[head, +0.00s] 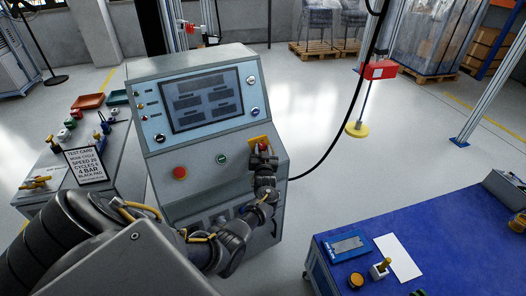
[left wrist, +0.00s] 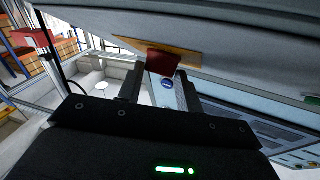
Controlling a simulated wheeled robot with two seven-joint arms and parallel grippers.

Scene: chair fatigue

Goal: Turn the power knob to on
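The grey control console (head: 203,147) stands in the middle of the head view. A red knob on a yellow plate sits on the right of its lower panel; my left gripper (head: 262,153) partly covers it there. In the left wrist view the red knob (left wrist: 163,62) shows on its yellow plate (left wrist: 160,46). My left gripper's fingers (left wrist: 157,82) are apart, with the knob in line between their tips. My right gripper is not in view.
A red mushroom button (head: 180,173) and green button (head: 222,159) are left of my gripper. The screen (head: 203,99) is above. A side table with a test card (head: 85,165) stands left, a blue-topped bench (head: 440,245) right. A black cable (head: 335,140) hangs right of the console.

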